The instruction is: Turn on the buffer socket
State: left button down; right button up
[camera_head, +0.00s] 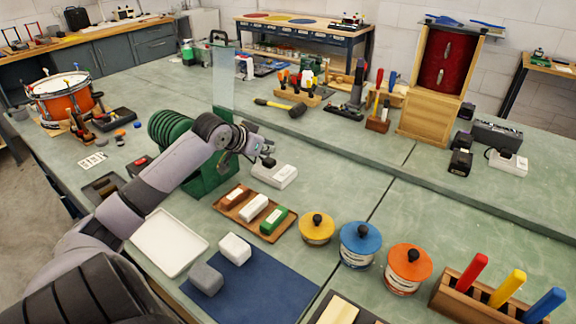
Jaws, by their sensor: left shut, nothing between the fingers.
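The buffer (207,178) is a green machine with green and dark wheels, standing on the near bench at centre left. A low white box (284,176), which looks like a socket box, lies on the bench just right of it. My left arm reaches across in front of the buffer and hides part of it. My left gripper (268,158) is shut and empty, just above and to the left of the white box. I cannot tell whether it touches the box, and any switch on it is too small to make out. My right gripper is out of view.
A wooden tray (244,221) with brown, white and green bars lies in front of the white box. Lidded tins in yellow (316,229), blue (360,245) and orange (407,269) stand to the right. A clear upright panel (224,80) stands behind the buffer.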

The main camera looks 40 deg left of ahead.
pick_arm(q)
jog(key=p, duration=0.2)
send_over(286, 171)
jog(key=f, duration=0.6)
jog(key=shift+s, duration=0.3)
notch_tip(286, 171, down, 3)
jog(key=shift+r, duration=0.2)
jog(key=shift+f, duration=0.5)
jog(key=shift+w+f, duration=0.1)
jog(key=shift+f, duration=0.05)
jog(key=shift+w+f, duration=0.15)
jog(key=shift+f, duration=0.15)
